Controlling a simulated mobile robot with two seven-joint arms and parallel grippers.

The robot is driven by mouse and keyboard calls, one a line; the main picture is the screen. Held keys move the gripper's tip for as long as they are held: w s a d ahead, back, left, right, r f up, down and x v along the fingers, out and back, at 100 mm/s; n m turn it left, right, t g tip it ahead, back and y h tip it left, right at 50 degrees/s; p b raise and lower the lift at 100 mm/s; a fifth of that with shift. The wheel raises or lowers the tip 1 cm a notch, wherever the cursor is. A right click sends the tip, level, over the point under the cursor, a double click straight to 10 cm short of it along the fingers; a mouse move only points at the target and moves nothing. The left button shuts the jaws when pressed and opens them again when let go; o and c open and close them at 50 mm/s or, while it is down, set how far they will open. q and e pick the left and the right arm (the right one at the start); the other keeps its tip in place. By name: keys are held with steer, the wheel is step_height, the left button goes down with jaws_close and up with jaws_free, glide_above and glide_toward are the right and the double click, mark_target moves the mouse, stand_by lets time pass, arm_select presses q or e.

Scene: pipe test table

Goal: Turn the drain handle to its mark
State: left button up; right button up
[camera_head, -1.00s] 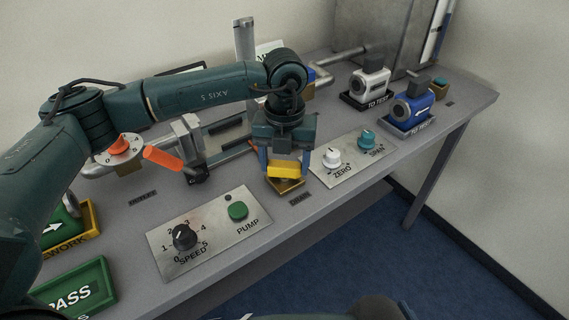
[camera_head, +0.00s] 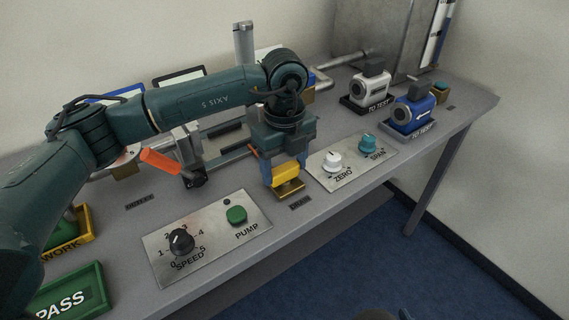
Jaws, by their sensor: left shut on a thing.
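The yellow drain handle (camera_head: 287,174) sits above a small brass block (camera_head: 290,189) near the table's front edge. My left gripper (camera_head: 285,170) points down from above and is shut on the yellow handle, with blue fingers on either side of it. The gripper hides part of the handle and any mark near it. A small dark label (camera_head: 300,203) lies in front of the block, too small to read. My right gripper is not in view.
A speed and pump panel (camera_head: 208,232) lies to the left, and a zero and span panel (camera_head: 350,160) to the right. An orange lever (camera_head: 160,161) stands behind left. White (camera_head: 370,88) and blue (camera_head: 413,108) devices stand at the right. A green PASS tray (camera_head: 70,291) is front left.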

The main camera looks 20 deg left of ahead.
mark_target(284, 167)
arm_select(q)
steer(key=shift+w+a+r, duration=0.1)
stand_by(0.4)
steer(key=o, duration=1)
step_height(284, 167, up, 13)
steer(key=shift+r, duration=0.1)
